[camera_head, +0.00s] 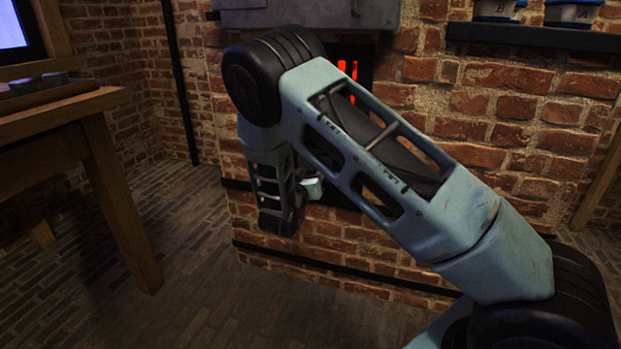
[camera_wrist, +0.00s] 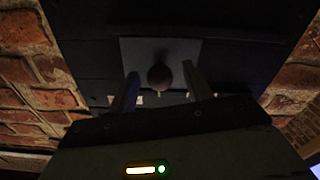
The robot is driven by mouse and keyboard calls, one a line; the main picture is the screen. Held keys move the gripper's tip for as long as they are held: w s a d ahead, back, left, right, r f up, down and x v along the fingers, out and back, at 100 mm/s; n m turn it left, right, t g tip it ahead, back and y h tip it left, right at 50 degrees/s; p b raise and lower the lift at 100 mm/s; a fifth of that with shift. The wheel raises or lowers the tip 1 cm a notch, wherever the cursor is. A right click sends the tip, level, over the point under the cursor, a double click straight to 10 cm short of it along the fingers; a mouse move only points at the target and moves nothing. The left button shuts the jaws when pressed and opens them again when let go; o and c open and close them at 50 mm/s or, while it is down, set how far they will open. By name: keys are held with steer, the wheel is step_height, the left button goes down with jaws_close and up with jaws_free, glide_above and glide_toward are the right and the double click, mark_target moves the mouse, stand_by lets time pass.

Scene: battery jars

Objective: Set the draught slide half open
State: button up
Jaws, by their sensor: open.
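In the wrist view a dark flat plate (camera_wrist: 181,47) with a round dark knob (camera_wrist: 160,74) stands in front of a darker panel; it looks like the draught slide. My gripper (camera_wrist: 160,70) is open, with one finger on each side of the knob. A gap shows on both sides, and I see no contact. How far the slide is open cannot be told in this dark view. In the head view my gripper (camera_head: 312,188) is low against the brick furnace front, mostly hidden by my own arm, which also hides the slide.
A brick furnace (camera_head: 300,250) has a glowing red opening (camera_head: 347,69) above my gripper. A wooden table (camera_head: 60,112) stands at the left. A dark shelf (camera_head: 540,38) at the upper right holds jars marked B (camera_head: 497,9) and A (camera_head: 577,13). The floor between is clear.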

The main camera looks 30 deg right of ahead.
mark_target(299, 165)
steer(key=shift+w+d, duration=0.3)
steer(key=shift+d, duration=0.05)
steer(key=shift+c, duration=0.3)
jaws_close()
steer(key=shift+w+a+p, duration=0.25)
steer(key=shift+w+a, duration=0.45)
steer(key=shift+w, duration=0.2)
steer(key=shift+w+a+p, duration=0.25)
steer(key=shift+w+a, duration=0.45)
steer(key=shift+w, duration=0.15)
steer(key=shift+o, duration=0.3)
jaws_free()
steer(key=shift+a, duration=0.1)
